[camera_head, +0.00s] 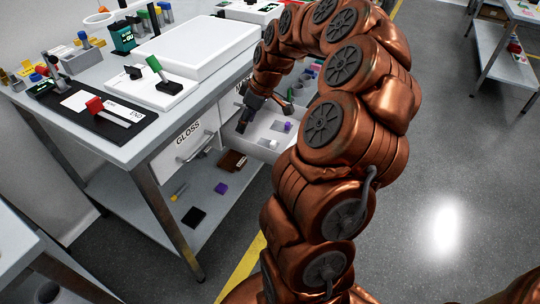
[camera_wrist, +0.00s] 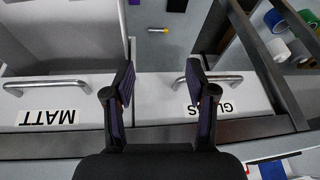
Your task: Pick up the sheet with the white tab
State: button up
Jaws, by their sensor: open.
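I cannot make out a sheet with a white tab in either view. My gripper (camera_head: 243,114) hangs by the open drawer (camera_head: 262,140), at the front of the workbench, and part of it is hidden by my arm. In the wrist view my gripper (camera_wrist: 160,90) is open, with its two dark fingers apart and nothing between them. The label MATT (camera_wrist: 47,117) and the label GLOSS (camera_wrist: 212,109) appear upside down on the fronts beyond the fingers, each with a metal bar handle.
The workbench (camera_head: 125,150) holds a white slab (camera_head: 195,50), a dark mat (camera_head: 60,120) with a red-handled piece, and a green-handled piece (camera_head: 153,64). Small items lie on its lower shelf (camera_head: 150,215), including a purple block (camera_head: 221,188). Open floor (camera_head: 450,150) lies to the right.

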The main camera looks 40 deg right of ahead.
jog(key=h+b, duration=0.1)
jog(key=b, duration=0.2)
send_near(273, 142)
jog(key=f, duration=0.2)
jog(key=shift+a+f+m+t, duration=0.2)
jog(key=shift+a+m+t, duration=0.1)
jog(key=shift+b+x, duration=0.3)
jog(key=shift+x, duration=3.15)
jog(key=shift+w+d, duration=0.15)
jog(key=shift+d, duration=0.05)
jog(key=c, duration=1)
jog(key=shift+r, duration=0.15)
